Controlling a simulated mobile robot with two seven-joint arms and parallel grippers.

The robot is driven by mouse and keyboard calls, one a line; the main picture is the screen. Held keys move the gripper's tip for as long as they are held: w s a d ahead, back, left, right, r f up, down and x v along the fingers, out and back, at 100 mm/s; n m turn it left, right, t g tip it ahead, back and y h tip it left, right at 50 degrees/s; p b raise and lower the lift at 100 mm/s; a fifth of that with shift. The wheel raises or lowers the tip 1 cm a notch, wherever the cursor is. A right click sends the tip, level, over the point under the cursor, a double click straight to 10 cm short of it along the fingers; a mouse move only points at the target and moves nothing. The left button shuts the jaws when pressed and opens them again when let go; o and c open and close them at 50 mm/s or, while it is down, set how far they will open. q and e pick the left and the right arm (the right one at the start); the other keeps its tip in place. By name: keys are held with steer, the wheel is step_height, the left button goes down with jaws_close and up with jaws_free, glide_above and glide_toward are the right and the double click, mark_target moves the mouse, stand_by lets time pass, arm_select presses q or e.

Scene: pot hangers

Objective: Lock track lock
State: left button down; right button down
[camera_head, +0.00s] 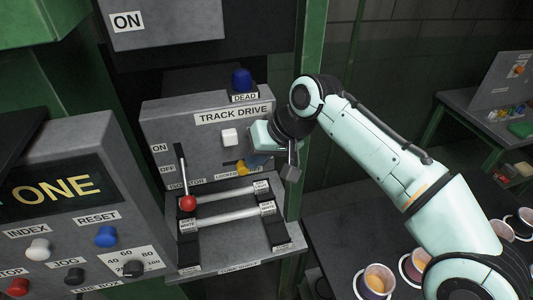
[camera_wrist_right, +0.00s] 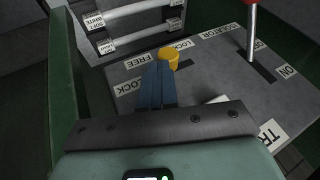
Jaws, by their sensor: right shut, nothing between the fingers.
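The track lock is a small yellow knob (camera_head: 242,167) on the lower face of the grey TRACK DRIVE panel (camera_head: 180,125). In the right wrist view the knob (camera_wrist_right: 169,60) sits between a FREE label (camera_wrist_right: 136,62) and a LOCKED label (camera_wrist_right: 180,44). My right gripper (camera_head: 252,162) is at the panel, with its blue fingers shut and empty. In the wrist view the fingertips (camera_wrist_right: 158,66) are right beside the knob, on its FREE side; I cannot tell whether they touch. My left gripper is not in view.
A red-balled isolator lever (camera_head: 187,202) stands left of the knob. Two white horizontal bars (camera_head: 225,193) sit below it. A white button (camera_head: 229,137) and a blue DEAD lamp (camera_head: 241,80) are above. A console (camera_head: 75,215) stands left; cups (camera_head: 376,281) stand on a dark table at right.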

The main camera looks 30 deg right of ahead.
mark_target(240, 169)
steer(key=a, duration=0.1)
steer(key=w+a, duration=0.1)
steer(key=a, duration=0.1)
steer(key=shift+w+a, duration=0.1)
steer(key=shift+a, duration=0.1)
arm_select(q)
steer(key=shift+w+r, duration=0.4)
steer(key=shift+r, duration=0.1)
